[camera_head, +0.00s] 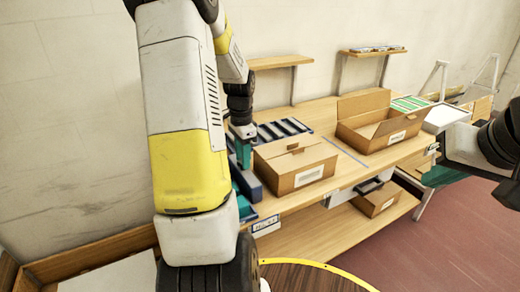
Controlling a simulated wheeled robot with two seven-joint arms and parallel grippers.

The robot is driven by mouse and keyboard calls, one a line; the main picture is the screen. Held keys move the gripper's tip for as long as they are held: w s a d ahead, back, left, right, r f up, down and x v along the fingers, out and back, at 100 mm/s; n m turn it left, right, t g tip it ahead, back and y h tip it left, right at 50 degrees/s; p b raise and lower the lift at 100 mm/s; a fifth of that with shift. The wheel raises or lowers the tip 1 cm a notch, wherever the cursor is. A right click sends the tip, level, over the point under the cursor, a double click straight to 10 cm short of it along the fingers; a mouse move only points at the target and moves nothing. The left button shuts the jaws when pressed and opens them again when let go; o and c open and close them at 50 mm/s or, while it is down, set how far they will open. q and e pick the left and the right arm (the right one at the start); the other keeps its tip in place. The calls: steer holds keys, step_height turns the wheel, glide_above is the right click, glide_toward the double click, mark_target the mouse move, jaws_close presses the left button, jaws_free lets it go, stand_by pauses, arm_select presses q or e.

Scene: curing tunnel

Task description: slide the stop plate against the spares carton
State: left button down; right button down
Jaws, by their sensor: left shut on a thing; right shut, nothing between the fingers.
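A closed brown carton (296,168) with a white label stands on the wooden bench; an open brown carton (362,140) stands farther right. I cannot read either label to tell which is the spares carton. My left gripper (243,134) points down just left of the closed carton, shut on a teal upright piece (243,153), which may be the stop plate. A dark blue block (246,184) lies below it, beside the carton's left side. My arm hides the area farther left. My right gripper (434,149) is shut and empty at the right, in front of the open carton.
A dark blue slotted tray (284,129) lies behind the closed carton. Bare bench (344,168) lies between the two cartons. A smaller carton (376,199) sits on the lower shelf. Two wall shelves (281,62) hang above. A round brown top with a yellow rim (318,277) is in front.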

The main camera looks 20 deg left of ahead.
arm_select(q)
steer(key=w+d, duration=0.3)
steer(key=w, duration=0.1)
steer(key=shift+d, duration=0.2)
steer(key=c, duration=1)
jaws_free()
steer(key=shift+o, duration=0.2)
steer(key=shift+r, duration=0.1)
step_height(320, 180, up, 8)
steer(key=shift+f, duration=0.2)
